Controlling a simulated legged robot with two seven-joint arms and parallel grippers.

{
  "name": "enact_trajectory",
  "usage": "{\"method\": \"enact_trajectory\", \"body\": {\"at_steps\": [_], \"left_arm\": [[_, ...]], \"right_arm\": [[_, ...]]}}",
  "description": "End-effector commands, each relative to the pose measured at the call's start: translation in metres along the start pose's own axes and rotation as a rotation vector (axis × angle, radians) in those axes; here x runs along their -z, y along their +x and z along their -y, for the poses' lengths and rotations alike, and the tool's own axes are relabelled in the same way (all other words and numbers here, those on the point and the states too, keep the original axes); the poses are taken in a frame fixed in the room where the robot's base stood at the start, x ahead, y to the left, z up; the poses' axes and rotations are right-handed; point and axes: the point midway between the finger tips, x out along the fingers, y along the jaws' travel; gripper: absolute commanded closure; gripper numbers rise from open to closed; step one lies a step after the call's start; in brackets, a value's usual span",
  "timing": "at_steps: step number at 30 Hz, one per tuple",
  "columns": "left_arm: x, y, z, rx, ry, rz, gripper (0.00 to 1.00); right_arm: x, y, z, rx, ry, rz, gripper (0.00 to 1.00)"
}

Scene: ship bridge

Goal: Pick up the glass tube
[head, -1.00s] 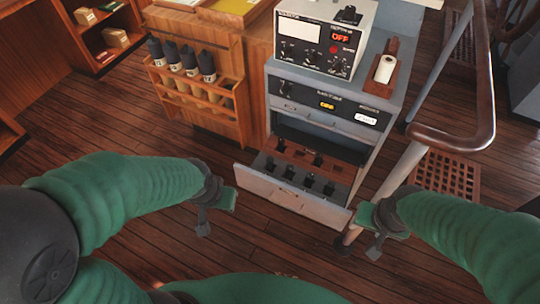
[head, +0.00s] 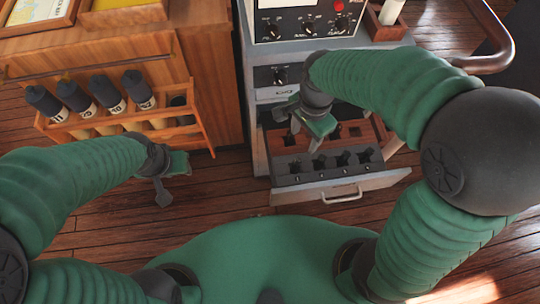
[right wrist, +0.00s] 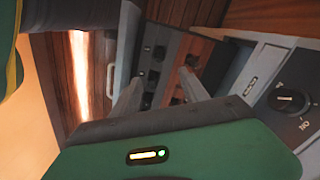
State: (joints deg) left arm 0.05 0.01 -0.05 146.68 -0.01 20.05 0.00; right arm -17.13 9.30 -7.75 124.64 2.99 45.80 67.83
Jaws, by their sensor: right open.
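The open drawer (head: 385,181) of the grey console holds a wooden rack (head: 350,131) at the back and a dark row of several black knob-like pieces (head: 345,160) at the front. No clear glass tube can be told apart; a white cylinder (head: 392,10) stands in a wooden holder on the console. My right gripper (head: 306,134) is open and empty above the left part of the drawer. In the right wrist view its two fingers (right wrist: 160,77) point at the black pieces. My left gripper (head: 170,178) is open and empty over the floor, left of the drawer.
A wooden rack (head: 190,128) with several black-capped cylinders is on the cabinet at left. The console's control box (head: 305,18) rises behind the drawer. A curved handrail (head: 490,58) is at right. The floor before the drawer is clear.

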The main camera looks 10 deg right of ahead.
Motion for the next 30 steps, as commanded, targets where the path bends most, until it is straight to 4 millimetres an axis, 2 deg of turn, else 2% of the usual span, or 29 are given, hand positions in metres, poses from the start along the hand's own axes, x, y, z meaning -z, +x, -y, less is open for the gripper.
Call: {"method": "enact_trajectory", "body": {"at_steps": [2, 5, 12, 15, 20, 27, 30], "left_arm": [[-0.001, 0.002, -0.001, -0.001, 0.002, 0.000, 0.64], [-0.002, 0.007, -0.001, -0.001, 0.003, 0.000, 0.64], [-0.006, 0.025, -0.001, -0.001, 0.003, 0.000, 0.64], [-0.007, 0.029, -0.001, 0.000, 0.002, 0.000, 0.64], [-0.008, 0.033, 0.000, 0.000, 0.001, 0.000, 0.64], [-0.011, 0.047, -0.001, -0.001, 0.002, 0.000, 0.64], [-0.011, 0.048, -0.001, -0.001, 0.002, 0.000, 0.64]], "right_arm": [[0.001, 0.004, -0.001, -0.003, 0.014, 0.001, 0.48], [-0.001, 0.021, -0.001, -0.008, 0.016, 0.000, 0.48], [-0.012, 0.085, 0.007, -0.018, 0.011, -0.013, 0.48], [-0.014, 0.105, 0.009, -0.017, 0.010, -0.016, 0.48], [-0.012, 0.120, 0.007, -0.013, 0.011, -0.013, 0.48], [-0.015, 0.163, 0.008, -0.012, 0.012, -0.008, 0.48], [-0.017, 0.169, 0.010, -0.010, 0.011, -0.010, 0.48]]}}
